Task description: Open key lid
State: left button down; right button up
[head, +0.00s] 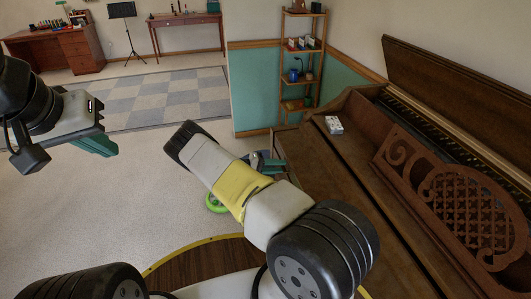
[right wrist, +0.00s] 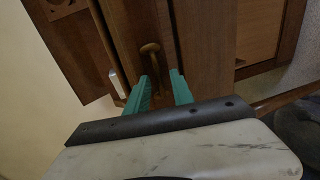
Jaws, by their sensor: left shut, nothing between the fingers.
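The upright piano stands at the right of the head view. Its brown key lid (head: 345,185) appears shut, as no keys show. In the right wrist view, a brass-coloured curved handle (right wrist: 152,62) sits on a brown wooden panel. My right gripper (right wrist: 161,88) has its two green fingers apart, with the handle just ahead and slightly left of the gap. I cannot tell whether they touch it. In the head view this gripper is mostly hidden behind my right arm, close to the piano's front. My left gripper (head: 100,144) is shut and empty over the floor, far from the piano.
A white box (head: 334,124) lies on the piano. The carved music stand (head: 475,205) and raised top lid (head: 460,75) are at the right. A narrow shelf (head: 302,60) stands behind. A green round object (head: 214,204) is on the floor beside my right arm. The left floor is clear.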

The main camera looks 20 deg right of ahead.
jog(key=shift+c, duration=0.2)
grip_shut()
dwell(1.3)
